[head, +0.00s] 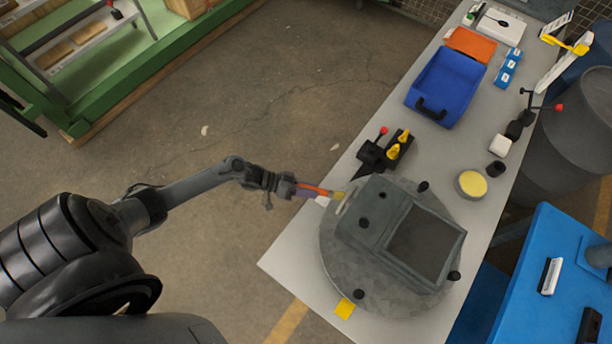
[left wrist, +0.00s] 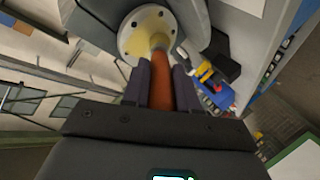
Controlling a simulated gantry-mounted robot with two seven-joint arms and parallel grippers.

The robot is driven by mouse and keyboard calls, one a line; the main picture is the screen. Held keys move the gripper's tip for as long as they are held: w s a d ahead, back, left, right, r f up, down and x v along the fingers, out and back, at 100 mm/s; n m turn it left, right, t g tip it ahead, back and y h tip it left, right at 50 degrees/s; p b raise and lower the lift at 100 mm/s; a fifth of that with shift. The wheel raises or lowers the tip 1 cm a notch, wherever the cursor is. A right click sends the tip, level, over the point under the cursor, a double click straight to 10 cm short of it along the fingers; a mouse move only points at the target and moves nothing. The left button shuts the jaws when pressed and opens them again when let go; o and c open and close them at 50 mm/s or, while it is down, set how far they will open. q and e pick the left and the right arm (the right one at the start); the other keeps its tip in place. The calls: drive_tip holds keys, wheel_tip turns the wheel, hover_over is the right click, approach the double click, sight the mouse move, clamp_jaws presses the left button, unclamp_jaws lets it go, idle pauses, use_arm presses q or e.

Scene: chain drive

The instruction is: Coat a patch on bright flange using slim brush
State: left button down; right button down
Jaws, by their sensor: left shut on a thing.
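My left gripper (head: 308,190) is shut on the orange handle of the slim brush (head: 319,190). In the left wrist view the brush (left wrist: 161,75) stands between my two fingers (left wrist: 161,82) and points away from me. Its yellowish tip lies in front of the bright flange (left wrist: 128,42), a pale round disc with bolt holes and a yellowish middle. Whether the bristles touch the flange, I cannot tell. In the head view the flange (head: 344,207) shows only as a pale edge on the left side of the grey housing. My right gripper is not in view.
The grey housing (head: 372,212) sits on a round turntable (head: 340,262) with several black knobs. A black fixture with yellow parts (head: 393,150) stands just behind it. A blue bin (head: 446,85) and a round yellow-topped pot (head: 472,184) are farther off. The table's near left corner (head: 285,262) is clear.

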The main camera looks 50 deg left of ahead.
use_arm(q)
drive_tip(key=shift+r+p, duration=0.95)
drive_tip(key=shift+p, duration=0.25)
drive_tip(key=shift+s+d+f, duration=0.1)
drive_tip(key=shift+s, duration=0.35)
drive_tip(key=s+p, duration=0.2)
drive_tip(key=s, duration=0.1)
drive_tip(key=shift+s+d, duration=0.3)
drive_tip(key=shift+d, duration=0.05)
drive_tip(key=shift+w, duration=0.1)
